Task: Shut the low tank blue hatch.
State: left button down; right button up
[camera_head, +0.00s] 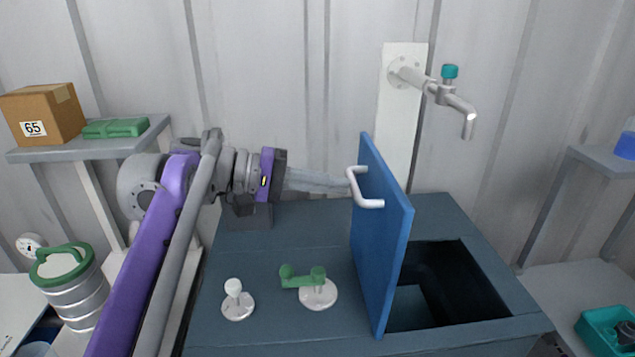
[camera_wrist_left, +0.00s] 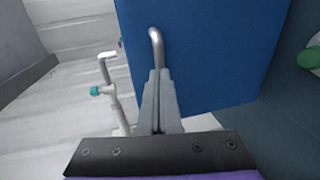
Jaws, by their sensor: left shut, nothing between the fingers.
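The blue hatch (camera_head: 378,240) stands upright, open, on the left edge of the dark square opening (camera_head: 455,285) in the low tank's top (camera_head: 310,235). A white bar handle (camera_head: 366,190) sticks out from its left face. My left gripper (camera_head: 345,185) is shut and empty, with its fingertips at the handle side of the hatch. In the left wrist view the closed fingers (camera_wrist_left: 160,80) reach close to the hatch (camera_wrist_left: 210,50) and its handle (camera_wrist_left: 156,45); I cannot tell if they touch. My right gripper is not in view.
A green-handled valve (camera_head: 305,282) and a white knob (camera_head: 236,300) stand on the tank top left of the hatch. A tap (camera_head: 440,90) hangs on the back wall above the opening. Shelves stand left and right, the left one with a cardboard box (camera_head: 42,115).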

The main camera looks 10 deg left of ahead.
aim_at(379, 168)
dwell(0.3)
